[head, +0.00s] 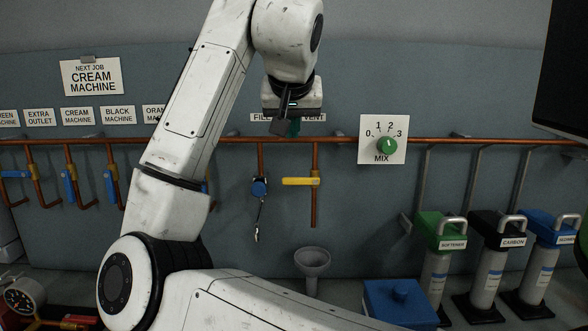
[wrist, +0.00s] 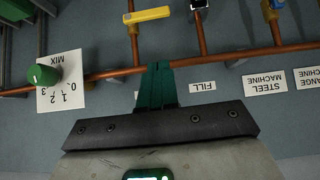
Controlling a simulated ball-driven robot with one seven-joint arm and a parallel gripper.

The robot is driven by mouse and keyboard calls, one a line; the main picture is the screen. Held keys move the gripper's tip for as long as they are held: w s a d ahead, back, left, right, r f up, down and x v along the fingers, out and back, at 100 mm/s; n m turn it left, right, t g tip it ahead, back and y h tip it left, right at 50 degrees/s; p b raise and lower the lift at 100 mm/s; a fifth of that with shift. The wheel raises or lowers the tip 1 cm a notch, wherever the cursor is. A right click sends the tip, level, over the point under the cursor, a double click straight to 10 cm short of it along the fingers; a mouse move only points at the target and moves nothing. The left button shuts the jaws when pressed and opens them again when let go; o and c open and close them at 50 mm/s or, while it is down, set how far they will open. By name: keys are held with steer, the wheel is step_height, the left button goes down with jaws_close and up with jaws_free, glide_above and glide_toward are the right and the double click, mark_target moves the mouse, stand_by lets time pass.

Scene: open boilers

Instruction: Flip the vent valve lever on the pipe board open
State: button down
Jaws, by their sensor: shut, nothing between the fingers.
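The vent valve lever (head: 299,181) is a yellow handle lying horizontally across a vertical copper pipe (head: 315,205), below the partly covered VENT label (head: 314,117). The lever also shows at the top of the wrist view (wrist: 150,15), which is upside down. My gripper (head: 288,128) hangs from the raised arm, above the lever in the head view and apart from it. Its teal fingers (wrist: 158,85) are shut and empty, overlapping the horizontal copper pipe in the wrist view.
A blue fill valve (head: 259,188) with a hanging metal piece is left of the vent lever. The MIX dial (head: 386,146) is at the right. A grey funnel (head: 312,262) stands below. Several canisters (head: 488,262) stand at the lower right.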

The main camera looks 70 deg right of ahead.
steer(key=shift+s+d+r, duration=0.1)
steer(key=shift+s+r, duration=0.05)
steer(key=shift+r, duration=0.15)
steer(key=p, duration=0.1)
glide_above(301, 181)
steer(key=w+a, duration=0.1)
steer(key=a, duration=0.1)
step_height(301, 181, down, 7)
step_height(301, 181, down, 4)
steer(key=shift+f+p, duration=0.1)
steer(key=shift+p, duration=0.25)
steer(key=shift+w, duration=0.1)
